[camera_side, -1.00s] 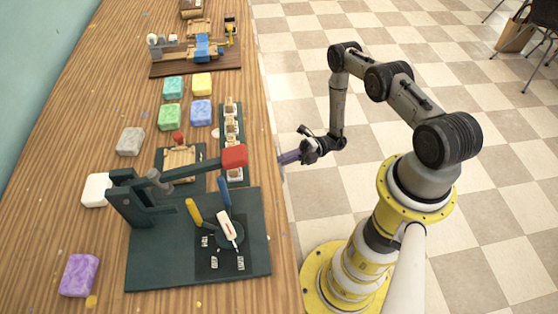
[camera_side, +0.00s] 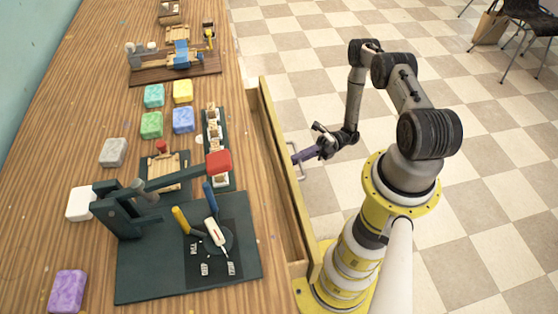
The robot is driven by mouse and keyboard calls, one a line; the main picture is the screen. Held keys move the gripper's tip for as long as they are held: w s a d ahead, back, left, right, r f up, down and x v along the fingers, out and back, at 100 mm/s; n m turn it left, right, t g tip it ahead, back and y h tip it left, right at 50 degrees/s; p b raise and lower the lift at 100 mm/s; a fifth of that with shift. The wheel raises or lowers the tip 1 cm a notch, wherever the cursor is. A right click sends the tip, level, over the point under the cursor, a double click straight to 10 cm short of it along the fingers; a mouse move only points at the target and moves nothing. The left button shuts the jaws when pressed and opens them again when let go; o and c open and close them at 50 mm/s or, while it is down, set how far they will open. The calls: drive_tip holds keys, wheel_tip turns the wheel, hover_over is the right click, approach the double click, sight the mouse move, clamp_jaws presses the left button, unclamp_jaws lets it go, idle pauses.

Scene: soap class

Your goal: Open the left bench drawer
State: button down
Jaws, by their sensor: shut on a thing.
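A wooden bench drawer (camera_side: 290,208) stands partly out from the right side of the bench (camera_side: 60,180). Its long front panel and a strip of its inside show. A pale bar handle (camera_side: 301,170) sits on the outer face of the front. My gripper (camera_side: 298,158), with purple fingers, is shut on the handle. The fingers hide part of the handle.
On the bench stand a dark press with a red-ended lever (camera_side: 218,162), several soap bars such as a purple one (camera_side: 67,291), and a dark rack (camera_side: 213,125). The tiled floor right of my arm is clear, with chairs (camera_side: 520,35) far off.

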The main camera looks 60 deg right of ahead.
drive_tip(key=s+d, duration=0.3)
drive_tip(key=shift+d, duration=0.25)
drive_tip(key=c, duration=0.9)
unclamp_jaws()
drive_tip(key=shift+s+a, duration=0.1)
